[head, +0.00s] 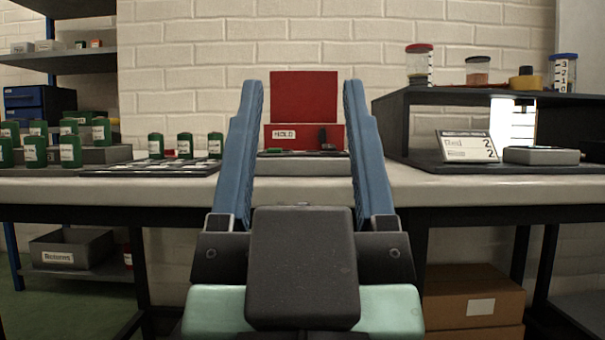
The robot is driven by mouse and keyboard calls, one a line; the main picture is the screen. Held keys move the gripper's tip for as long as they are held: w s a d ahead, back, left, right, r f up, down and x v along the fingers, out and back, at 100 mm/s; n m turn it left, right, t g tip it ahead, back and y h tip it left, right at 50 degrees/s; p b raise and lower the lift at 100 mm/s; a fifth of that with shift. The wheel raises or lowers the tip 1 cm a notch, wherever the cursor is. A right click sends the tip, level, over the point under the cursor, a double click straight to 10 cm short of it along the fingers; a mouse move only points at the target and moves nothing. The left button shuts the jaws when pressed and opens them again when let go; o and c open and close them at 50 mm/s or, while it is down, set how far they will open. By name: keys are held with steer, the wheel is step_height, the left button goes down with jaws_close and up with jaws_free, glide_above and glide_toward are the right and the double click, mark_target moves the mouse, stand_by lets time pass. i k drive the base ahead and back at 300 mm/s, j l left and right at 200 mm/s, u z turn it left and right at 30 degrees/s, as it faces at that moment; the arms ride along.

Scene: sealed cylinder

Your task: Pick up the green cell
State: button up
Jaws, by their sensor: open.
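Several green cells with white labels stand upright at the left of the bench. Three of them, a left one (156,145), a middle one (184,145) and a right one (216,145), stand at a dark tray (165,168). More green cells, one of them here (70,151), stand in rows on a dark stand farther left. The frame does not show which cell is meant. My gripper (303,90) is open, with its two blue fingers wide apart and pointing at the back of the bench. Nothing is between them, and it is right of the cells and apart from them.
A red box (304,95) labelled HOLD stands at the back between my fingers in the picture. A dark open shelf (400,118) with jars on top, a card (467,147) and a grey device (541,155) are right. A grey Returns bin (72,249) sits below left.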

mark_target(68, 126)
steer(key=u, duration=1)
